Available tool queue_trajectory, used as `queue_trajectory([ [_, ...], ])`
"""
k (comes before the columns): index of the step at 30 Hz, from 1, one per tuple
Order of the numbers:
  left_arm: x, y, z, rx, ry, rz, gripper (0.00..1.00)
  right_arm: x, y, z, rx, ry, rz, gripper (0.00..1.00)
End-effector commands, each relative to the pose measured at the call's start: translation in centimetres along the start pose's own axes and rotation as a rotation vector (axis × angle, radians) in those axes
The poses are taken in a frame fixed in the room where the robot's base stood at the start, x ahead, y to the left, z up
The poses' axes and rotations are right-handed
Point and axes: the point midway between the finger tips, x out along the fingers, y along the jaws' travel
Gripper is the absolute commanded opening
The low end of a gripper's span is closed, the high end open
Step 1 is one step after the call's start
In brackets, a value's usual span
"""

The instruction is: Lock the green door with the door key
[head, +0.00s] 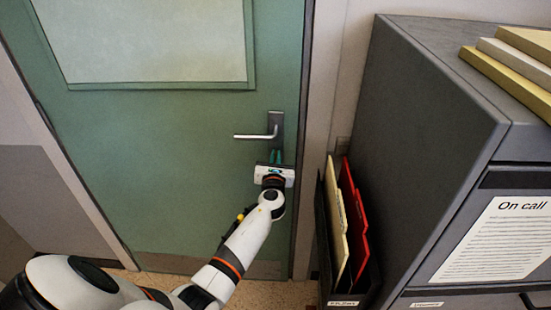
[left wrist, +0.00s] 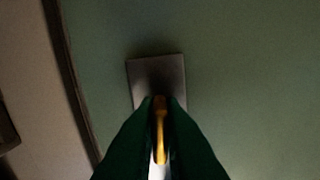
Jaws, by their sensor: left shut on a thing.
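The green door (head: 180,140) stands in front of me and looks closed in its frame. Its lever handle (head: 255,136) points left from a dark metal plate (head: 277,121). My left gripper (head: 276,156) is at the lower end of this plate, just below the lever. In the left wrist view my left gripper (left wrist: 160,100) is shut on the yellow door key (left wrist: 160,128), in front of the metal plate (left wrist: 155,70). The key's tip and the keyhole are hidden, so I cannot tell whether the key is in the lock. My right gripper is not in view.
A grey cabinet (head: 425,120) with an "On call" sheet (head: 497,240) stands close on the right. A black file holder (head: 327,225) with cream and red folders is between it and the door. Clear floor (head: 205,286) shows at the door's foot.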

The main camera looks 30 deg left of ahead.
Motion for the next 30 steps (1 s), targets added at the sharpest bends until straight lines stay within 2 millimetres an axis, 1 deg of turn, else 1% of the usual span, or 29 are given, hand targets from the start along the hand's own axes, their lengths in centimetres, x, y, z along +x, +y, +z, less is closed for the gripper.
queue_trajectory([
  [1,0.0,-0.1,-0.4,0.053,-0.002,0.001,0.00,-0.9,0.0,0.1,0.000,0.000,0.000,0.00],
  [12,0.0,-0.1,-0.3,0.380,-0.001,0.001,0.00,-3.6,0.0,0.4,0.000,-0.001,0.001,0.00],
  [16,0.0,0.0,-0.1,0.427,-0.002,0.001,0.00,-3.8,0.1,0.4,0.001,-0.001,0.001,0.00],
  [24,0.0,0.0,0.0,0.432,-0.001,0.001,0.00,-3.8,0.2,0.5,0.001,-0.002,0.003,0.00],
  [26,0.0,0.0,-0.1,0.447,-0.001,0.001,0.00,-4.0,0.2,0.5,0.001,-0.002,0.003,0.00],
  [30,0.0,-0.1,-0.4,0.552,-0.001,0.001,0.00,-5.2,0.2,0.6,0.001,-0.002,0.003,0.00],
])
